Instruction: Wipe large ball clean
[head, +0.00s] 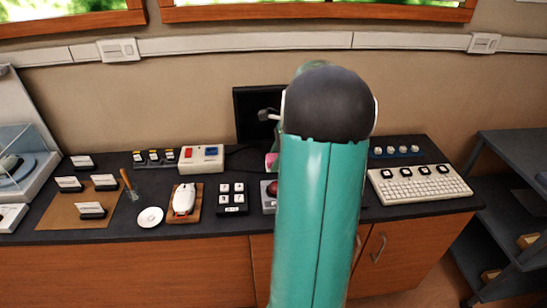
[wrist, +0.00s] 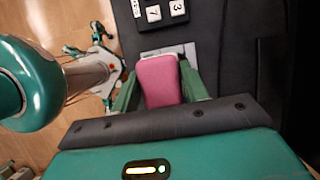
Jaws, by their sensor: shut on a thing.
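My gripper (wrist: 160,92) is shut on a pink sponge-like block (wrist: 159,76), with a green finger on each side of it. A bit of the pink block also shows in the head view (head: 271,160), left of my arm, which hides most of my gripper. A dark red ball (head: 272,189) sits in a grey device (head: 266,207) on the counter, partly hidden by my arm. In the wrist view, a pale grey device edge (wrist: 188,50) shows behind the block, and the ball is hidden there. I cannot tell whether the block touches the ball.
A dark counter (head: 120,219) holds the exhibits. A keypad (head: 232,198), a white mouse on a brown pad (head: 184,200) and a red-and-blue button box (head: 201,158) stand left. A pale keyboard (head: 420,186) is right. A dark monitor (head: 254,112) stands behind.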

